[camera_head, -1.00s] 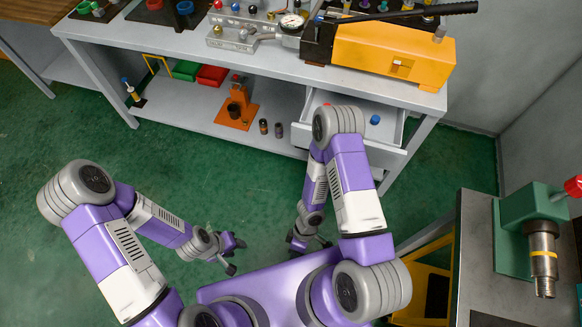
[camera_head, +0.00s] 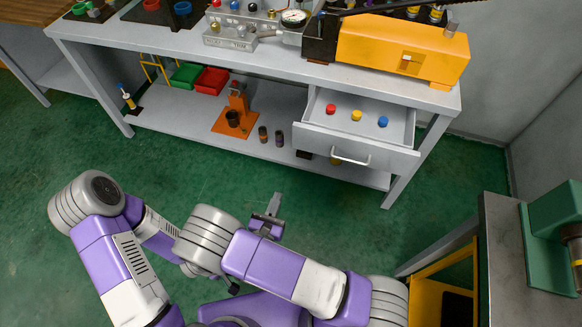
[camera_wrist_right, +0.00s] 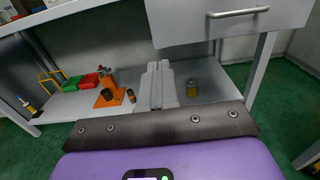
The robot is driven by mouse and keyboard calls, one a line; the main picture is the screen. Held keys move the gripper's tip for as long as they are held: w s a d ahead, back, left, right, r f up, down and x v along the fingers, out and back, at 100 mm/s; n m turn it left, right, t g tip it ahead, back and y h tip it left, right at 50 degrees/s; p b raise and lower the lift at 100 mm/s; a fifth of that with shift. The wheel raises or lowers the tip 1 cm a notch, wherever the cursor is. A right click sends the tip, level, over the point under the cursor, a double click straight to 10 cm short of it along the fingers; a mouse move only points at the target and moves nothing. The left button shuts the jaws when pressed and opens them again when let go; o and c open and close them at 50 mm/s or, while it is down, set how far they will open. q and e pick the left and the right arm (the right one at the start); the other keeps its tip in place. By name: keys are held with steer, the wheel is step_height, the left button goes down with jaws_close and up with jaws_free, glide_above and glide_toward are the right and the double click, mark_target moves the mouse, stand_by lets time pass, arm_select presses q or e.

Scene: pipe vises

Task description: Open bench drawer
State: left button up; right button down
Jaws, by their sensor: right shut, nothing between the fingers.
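The bench drawer (camera_head: 395,145) is pulled out at the right end of the workbench. Its inside shows in the head view, with red, yellow and blue caps on its floor. Its metal bar handle (camera_head: 350,158) is on the front panel and also shows at the top of the right wrist view (camera_wrist_right: 238,13). My right gripper (camera_head: 277,203) is shut and empty, apart from the handle and below left of it in the head view. Its closed fingers show in the right wrist view (camera_wrist_right: 158,85). My left gripper (camera_head: 233,289) is mostly hidden behind my right arm.
The workbench (camera_head: 270,62) carries a yellow press (camera_head: 400,52) and gauge block. Its lower shelf (camera_head: 185,110) holds an orange stand (camera_head: 235,115) and red and green bins. Another bench with a green vise (camera_head: 555,235) stands at right. Green floor is free before the workbench.

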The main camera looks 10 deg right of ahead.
steer(key=b+x, duration=0.3)
steer(key=x, duration=1)
steer(key=shift+d, duration=0.2)
